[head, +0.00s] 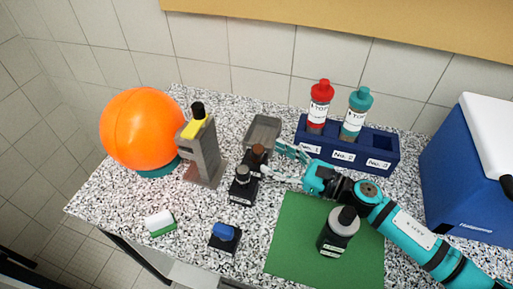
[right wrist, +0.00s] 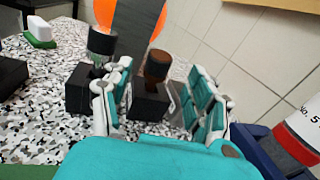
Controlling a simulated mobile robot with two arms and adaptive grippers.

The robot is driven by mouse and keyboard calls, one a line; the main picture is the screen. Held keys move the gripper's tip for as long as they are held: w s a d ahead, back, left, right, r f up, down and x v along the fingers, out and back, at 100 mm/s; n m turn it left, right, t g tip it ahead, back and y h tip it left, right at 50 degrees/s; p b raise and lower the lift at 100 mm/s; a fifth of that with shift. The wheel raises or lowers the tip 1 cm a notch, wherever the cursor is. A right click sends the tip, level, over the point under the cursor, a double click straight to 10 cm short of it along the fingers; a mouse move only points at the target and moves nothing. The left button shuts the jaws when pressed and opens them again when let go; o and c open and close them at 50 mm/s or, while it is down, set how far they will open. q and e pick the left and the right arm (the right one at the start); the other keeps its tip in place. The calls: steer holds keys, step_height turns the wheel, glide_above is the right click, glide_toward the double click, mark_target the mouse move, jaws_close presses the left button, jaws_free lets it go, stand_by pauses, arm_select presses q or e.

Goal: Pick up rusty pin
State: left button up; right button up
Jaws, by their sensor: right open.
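The rusty pin (head: 258,151) is a short brown cylinder standing upright in a small black block in the middle of the table. In the right wrist view the rusty pin (right wrist: 157,66) stands in its black block (right wrist: 150,103), beyond and between my fingers. My right gripper (head: 277,160) is open with teal-padded fingers, close to the right of the pin. In the right wrist view my right gripper (right wrist: 155,95) has one finger on each side of that block, with nothing held. I cannot tell whether a finger touches the block. My left gripper is not in view.
A grey pin (head: 243,175) with a dark band stands in a neighbouring black block. A grey tray (head: 249,134) lies behind. A blue rack (head: 312,150) with red- and teal-capped bottles is close behind my right gripper.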

mark_target(258, 148)
steer(key=p+x, duration=0.3)
steer(key=x, duration=0.2)
steer(key=shift+a+r, duration=0.15)
steer(key=shift+a, duration=0.1)
steer(key=shift+w+a, duration=0.1)
steer(key=shift+a, duration=0.05)
steer(key=shift+c, duration=0.9)
jaws_close()
